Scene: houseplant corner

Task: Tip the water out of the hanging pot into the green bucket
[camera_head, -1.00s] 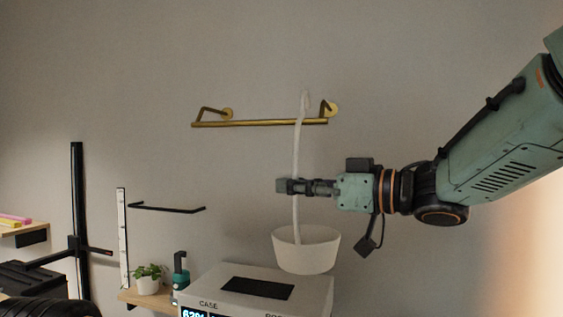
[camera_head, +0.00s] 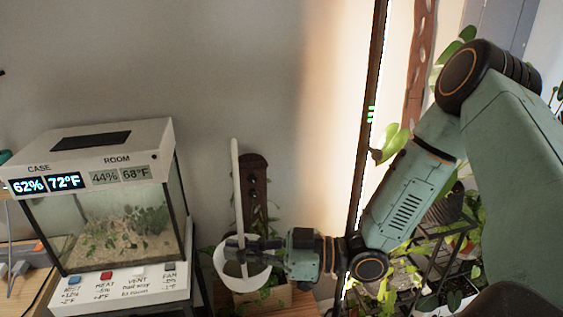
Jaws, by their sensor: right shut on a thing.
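The hanging pot (camera_head: 232,280) is white, with a long upright white hanger strip (camera_head: 236,180). It shows low in the middle of the head view. My right gripper (camera_head: 238,250) comes in from the right and is shut on the hanger strip, just above the bowl of the pot. The gripper partly covers the pot's rim, and any water inside cannot be made out. The pot looks about upright. The green bucket does not show. My left gripper is not in view.
A glass terrarium case (camera_head: 110,215) with lit displays stands at the left. Behind the pot are a wooden planter box (camera_head: 275,296) and a dark brown board (camera_head: 256,200). A tall dark pole (camera_head: 368,120) and shelves of plants are at the right.

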